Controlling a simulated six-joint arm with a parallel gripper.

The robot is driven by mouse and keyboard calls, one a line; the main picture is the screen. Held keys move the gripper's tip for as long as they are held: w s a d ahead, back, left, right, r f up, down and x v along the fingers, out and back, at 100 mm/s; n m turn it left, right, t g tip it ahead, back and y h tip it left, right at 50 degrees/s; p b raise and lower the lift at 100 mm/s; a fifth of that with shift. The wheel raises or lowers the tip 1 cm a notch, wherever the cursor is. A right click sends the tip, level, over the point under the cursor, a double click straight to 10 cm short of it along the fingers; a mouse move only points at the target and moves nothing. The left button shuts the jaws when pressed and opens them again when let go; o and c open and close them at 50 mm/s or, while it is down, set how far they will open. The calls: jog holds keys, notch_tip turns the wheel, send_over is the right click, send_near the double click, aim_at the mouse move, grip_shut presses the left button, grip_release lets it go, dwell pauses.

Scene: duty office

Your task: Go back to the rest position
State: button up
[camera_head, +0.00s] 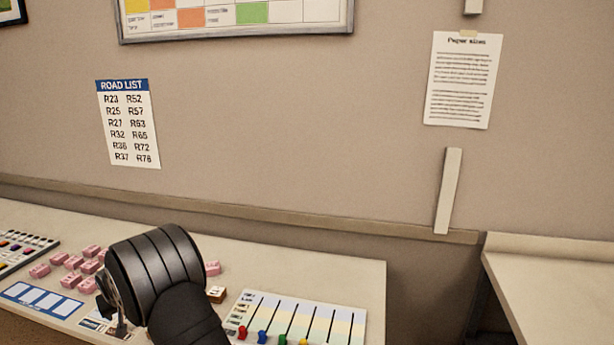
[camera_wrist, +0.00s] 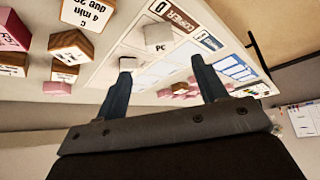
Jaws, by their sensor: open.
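My gripper (camera_wrist: 163,82) is open in the wrist view, its two dark fingers apart with nothing held between them. Beyond the fingers is a white card with a brown heading strip (camera_wrist: 187,22), and a small white block marked PC (camera_wrist: 158,36) rests on it. In the camera_head view my dark arm rises from the bottom edge over the desk (camera_head: 340,272). The gripper (camera_head: 112,305) shows only partly at its left side, low over the desk, with most of it hidden behind the arm.
Pink blocks (camera_head: 73,262) lie left of the arm, beside a blue-edged card (camera_head: 42,299). A board with coloured pegs (camera_head: 300,318) lies to the right. In the wrist view, wooden blocks (camera_wrist: 72,44) stand at left. A wall and another desk (camera_head: 560,285) are beyond.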

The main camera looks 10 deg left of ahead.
jog(key=x, duration=0.9)
jog(key=shift+f, duration=0.2)
notch_tip(320, 180, up, 4)
jog(key=shift+w+a+r, duration=0.1)
jog(key=w+d+r, duration=0.5)
jog(key=d+r, duration=0.2)
jog(key=d, duration=0.4)
jog(key=w+d+m+t+h, duration=0.1)
jog(key=w+d+m, duration=0.2)
jog(key=w+d, duration=0.75)
jog(key=w+d+r+m+h, duration=0.1)
jog(key=w+d, duration=0.5)
jog(key=d, duration=0.6)
jog(key=w+d+r+m+t+h, duration=0.1)
jog(key=w+d+m, duration=0.3)
jog(key=w+d, duration=0.3)
jog(key=w+d+r+m+h, duration=0.1)
jog(key=w+d, duration=0.6)
jog(key=d, duration=1)
jog(key=shift+w+r+m+h, duration=0.15)
jog(key=shift+w+m+h, duration=0.1)
jog(key=shift+m+h, duration=0.45)
jog(key=s+a+n+y, duration=0.1)
jog(key=s+a+n, duration=0.1)
jog(key=a, duration=0.7)
jog(key=s+a+f+n+y, duration=0.1)
jog(key=s+a, duration=0.4)
jog(key=a, duration=0.5)
jog(key=shift+a+n, duration=0.35)
jog(key=shift+n, duration=0.05)
